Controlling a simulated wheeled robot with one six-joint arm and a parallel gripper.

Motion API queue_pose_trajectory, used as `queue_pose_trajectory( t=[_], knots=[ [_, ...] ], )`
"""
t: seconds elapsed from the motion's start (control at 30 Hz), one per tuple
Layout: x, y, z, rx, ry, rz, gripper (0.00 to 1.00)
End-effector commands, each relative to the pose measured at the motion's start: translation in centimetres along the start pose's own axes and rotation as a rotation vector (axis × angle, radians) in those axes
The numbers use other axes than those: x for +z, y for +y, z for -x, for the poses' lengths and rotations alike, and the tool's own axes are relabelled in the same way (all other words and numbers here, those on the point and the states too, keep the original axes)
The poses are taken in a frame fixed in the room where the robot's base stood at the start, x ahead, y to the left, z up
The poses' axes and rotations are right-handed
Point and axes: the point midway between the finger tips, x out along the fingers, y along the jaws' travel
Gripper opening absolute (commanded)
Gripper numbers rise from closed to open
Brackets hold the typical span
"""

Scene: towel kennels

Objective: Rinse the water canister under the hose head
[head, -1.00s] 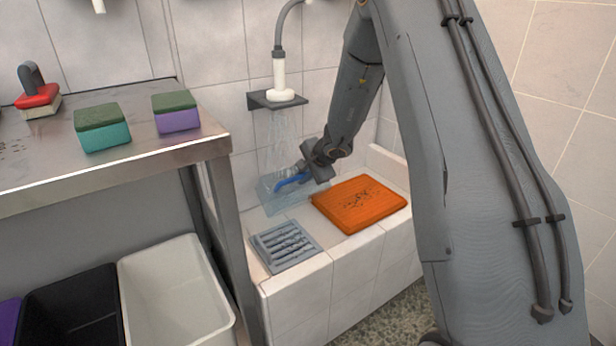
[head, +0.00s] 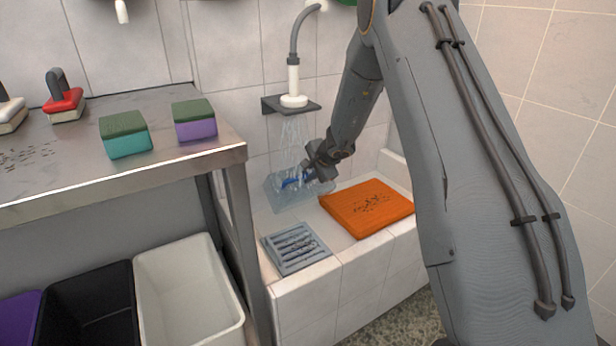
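The water canister (head: 288,199) is a clear, pale-blue box with a darker blue handle on top. It is under the white hose head (head: 293,88), over the white tiled ledge. Water falls from the hose head onto it. My gripper (head: 312,177) reaches in from the right and appears closed around the blue handle. The fingertips are small and partly hidden by the handle and my wrist. I cannot tell whether the canister's underside touches the ledge.
A grey drain grate (head: 296,248) is in front. A metal table (head: 190,160) at left holds teal and purple sponges and brushes. White (head: 190,300) and black bins stand below it.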

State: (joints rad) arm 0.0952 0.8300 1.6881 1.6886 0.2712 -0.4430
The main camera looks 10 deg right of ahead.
Motion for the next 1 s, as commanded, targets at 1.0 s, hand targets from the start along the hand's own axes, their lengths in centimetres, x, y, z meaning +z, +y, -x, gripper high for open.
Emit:
queue_pose_trajectory(
  t=[1.0],
  knots=[
    [3.0, -0.1, -0.1, -0.002, 0.000, 0.001, 0.00]
  ],
)
